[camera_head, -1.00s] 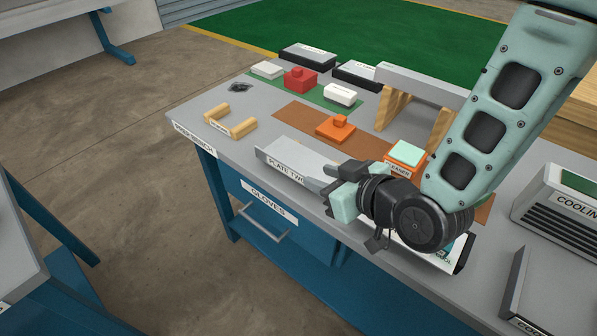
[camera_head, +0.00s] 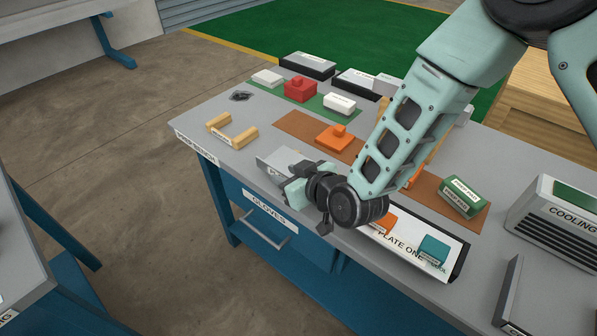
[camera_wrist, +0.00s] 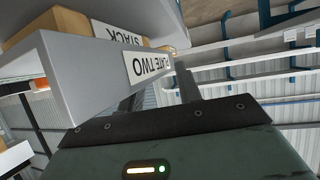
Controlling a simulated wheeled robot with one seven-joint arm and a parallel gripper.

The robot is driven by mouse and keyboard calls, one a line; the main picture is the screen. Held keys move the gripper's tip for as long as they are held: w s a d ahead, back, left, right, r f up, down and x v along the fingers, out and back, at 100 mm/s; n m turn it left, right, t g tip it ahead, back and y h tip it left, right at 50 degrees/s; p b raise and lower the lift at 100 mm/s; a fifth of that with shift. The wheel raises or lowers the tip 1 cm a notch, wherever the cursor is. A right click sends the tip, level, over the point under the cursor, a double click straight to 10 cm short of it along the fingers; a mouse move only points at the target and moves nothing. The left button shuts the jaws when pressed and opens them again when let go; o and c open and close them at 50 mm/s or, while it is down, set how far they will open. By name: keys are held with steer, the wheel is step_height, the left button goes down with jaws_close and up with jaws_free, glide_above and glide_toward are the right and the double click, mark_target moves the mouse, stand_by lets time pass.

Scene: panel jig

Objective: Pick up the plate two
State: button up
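Plate two (camera_head: 276,156) is a grey plate with a white label, lying along the near edge of the workbench. My gripper (camera_head: 287,170) is at its near side and covers much of it and its label in the head view. In the wrist view, plate two (camera_wrist: 75,85) fills the upper left, with its label upside down. My gripper's two dark fingers (camera_wrist: 163,84) stand apart. The left finger is partly hidden behind the plate. The fingers look open, and I cannot tell whether they touch the plate.
Plate one (camera_head: 448,246) lies right of my gripper with an orange and a teal block on it. A wooden bracket (camera_head: 233,133), an orange block (camera_head: 333,137) and a red block (camera_head: 300,89) stand on the workbench (camera_head: 190,118). A green block (camera_head: 460,197) is at the right.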

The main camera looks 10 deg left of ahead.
jaws_close()
stand_by(0.3)
